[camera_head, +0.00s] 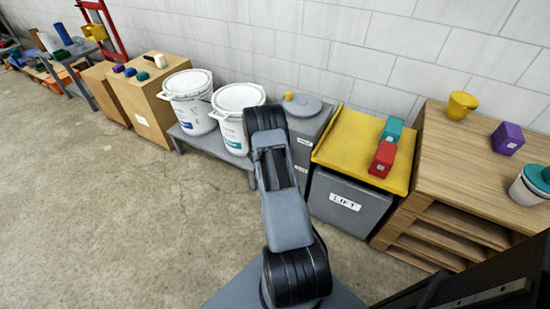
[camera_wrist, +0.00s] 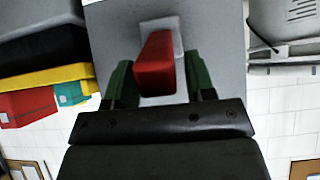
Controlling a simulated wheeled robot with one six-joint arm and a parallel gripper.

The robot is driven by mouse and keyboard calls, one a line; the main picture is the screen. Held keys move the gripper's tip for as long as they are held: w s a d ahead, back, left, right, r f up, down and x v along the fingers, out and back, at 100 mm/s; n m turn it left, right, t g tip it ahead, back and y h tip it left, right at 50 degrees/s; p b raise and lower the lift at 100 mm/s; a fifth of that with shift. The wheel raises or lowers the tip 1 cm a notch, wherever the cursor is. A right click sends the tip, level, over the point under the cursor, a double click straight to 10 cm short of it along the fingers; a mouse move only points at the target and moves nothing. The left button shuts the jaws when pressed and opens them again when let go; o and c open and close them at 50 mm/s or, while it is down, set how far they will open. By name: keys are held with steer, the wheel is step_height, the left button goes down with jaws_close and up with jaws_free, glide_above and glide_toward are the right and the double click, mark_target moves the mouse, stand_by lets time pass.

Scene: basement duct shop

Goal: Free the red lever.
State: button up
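A red lever (camera_wrist: 155,65) stands out from a pale plate (camera_wrist: 160,30) on a grey face (camera_wrist: 110,30) in the wrist view. My gripper (camera_wrist: 160,88) has its two green fingers apart, one on each side of the lever. A gap shows on the right; on the left the finger and lever overlap in the picture, and I cannot tell whether they touch. In the head view my arm hides the gripper and the lever. The grey cabinet (camera_head: 312,128) there, beside my arm, has a round grey lid and a yellow piece on top.
Right of the cabinet is a grey bin (camera_head: 335,205) labelled LIFT, its yellow lid (camera_head: 345,140) carrying a red box (camera_head: 383,160) and a teal box (camera_head: 392,130). White buckets (camera_head: 238,115) stand left on a low bench. A wooden bench (camera_head: 460,165) is at right. The left floor is open.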

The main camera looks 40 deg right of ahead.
steer(key=shift+o, duration=0.5)
steer(key=shift+f, duration=0.1)
steer(key=shift+a, duration=0.15)
steer(key=p+v, duration=0.2)
steer(key=v, duration=1.1)
steer(key=shift+a+r, duration=0.15)
steer(key=shift+r, duration=0.25)
steer(key=shift+s, duration=0.1)
